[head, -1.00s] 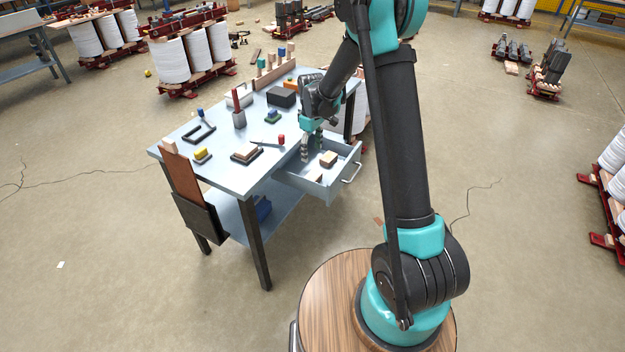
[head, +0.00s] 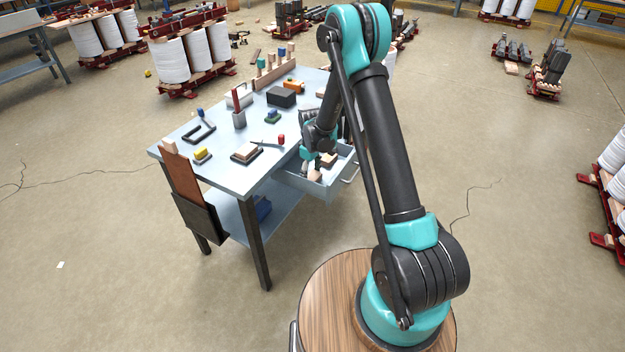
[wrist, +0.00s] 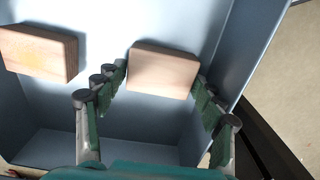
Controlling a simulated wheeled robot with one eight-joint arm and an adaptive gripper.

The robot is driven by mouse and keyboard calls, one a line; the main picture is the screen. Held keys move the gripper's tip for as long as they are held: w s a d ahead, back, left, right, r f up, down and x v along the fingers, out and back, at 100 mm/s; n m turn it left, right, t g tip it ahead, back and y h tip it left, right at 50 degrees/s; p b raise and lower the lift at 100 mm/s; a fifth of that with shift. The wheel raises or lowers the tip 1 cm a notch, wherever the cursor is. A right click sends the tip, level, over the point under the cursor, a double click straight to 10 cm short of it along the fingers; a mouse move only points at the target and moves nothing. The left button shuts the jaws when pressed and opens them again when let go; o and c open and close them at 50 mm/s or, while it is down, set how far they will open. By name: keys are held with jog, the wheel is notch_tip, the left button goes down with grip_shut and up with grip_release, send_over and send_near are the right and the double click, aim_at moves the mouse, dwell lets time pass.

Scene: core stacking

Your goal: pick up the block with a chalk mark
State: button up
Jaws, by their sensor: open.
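Two plain wooden blocks lie in the open drawer (head: 326,190). In the wrist view one block (wrist: 163,70) lies between the fingertips of my gripper (wrist: 159,78), which is open with a finger on each side of it. Whether the fingers touch it I cannot tell. The other block (wrist: 36,53) lies to the left, outside the fingers, with a faint yellowish tint on its near face. I cannot make out a clear chalk mark on either block. In the head view my gripper (head: 312,168) is down at the drawer and partly hides its contents.
The drawer walls (wrist: 240,60) stand close around the fingers, nearest on the right. The grey workbench (head: 225,165) holds a red-handled tool in a cup (head: 239,110), a dark box (head: 281,97) and several small pieces.

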jog(key=shift+f, duration=0.1)
jog(key=c, duration=0.8)
jog(key=shift+c, duration=0.2)
